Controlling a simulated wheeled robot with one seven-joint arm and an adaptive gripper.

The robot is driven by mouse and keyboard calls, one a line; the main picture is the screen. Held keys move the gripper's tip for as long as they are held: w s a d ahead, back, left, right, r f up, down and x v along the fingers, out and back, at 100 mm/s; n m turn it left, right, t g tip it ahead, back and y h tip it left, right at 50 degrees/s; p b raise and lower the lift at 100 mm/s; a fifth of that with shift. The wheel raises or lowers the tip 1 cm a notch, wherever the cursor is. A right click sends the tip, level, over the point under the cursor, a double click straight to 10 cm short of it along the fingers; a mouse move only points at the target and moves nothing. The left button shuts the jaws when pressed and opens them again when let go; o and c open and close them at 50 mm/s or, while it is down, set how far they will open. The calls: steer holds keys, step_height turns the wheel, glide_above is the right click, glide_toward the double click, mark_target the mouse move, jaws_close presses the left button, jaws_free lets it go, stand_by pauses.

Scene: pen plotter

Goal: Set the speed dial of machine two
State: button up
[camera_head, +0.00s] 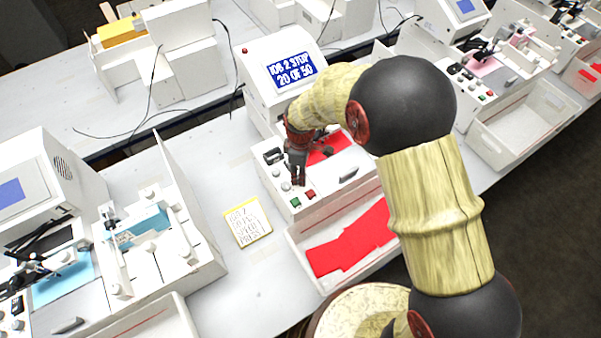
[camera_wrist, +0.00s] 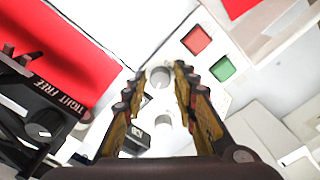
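Machine two (camera_head: 258,83) has a display (camera_head: 292,72) reading "JOB 2 STOP 20 OF 50". Its white control panel (camera_head: 272,196) holds two round pale knobs; no label shows which is the speed dial. My gripper (camera_head: 296,178) is over this panel, pointing down. In the wrist view my gripper (camera_wrist: 160,79) is open, with one knob (camera_wrist: 158,76) showing between its fingertips and small gaps on both sides. Contact cannot be told. The second knob (camera_wrist: 163,121) lies nearer the palm. A black switch (camera_wrist: 136,139) is partly hidden by the left finger.
A red button (camera_wrist: 197,40) and a green button (camera_wrist: 222,69) sit close to the right finger. A handwritten note (camera_head: 247,223) lies on the table. A bin (camera_head: 312,288) with red sheets stands in front.

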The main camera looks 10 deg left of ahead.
jaws_close()
steer(key=shift+n, duration=0.3)
stand_by(0.4)
steer(key=n, duration=0.4)
steer(key=shift+n+b, duration=0.35)
steer(key=shift+n, duration=1.75)
jaws_free()
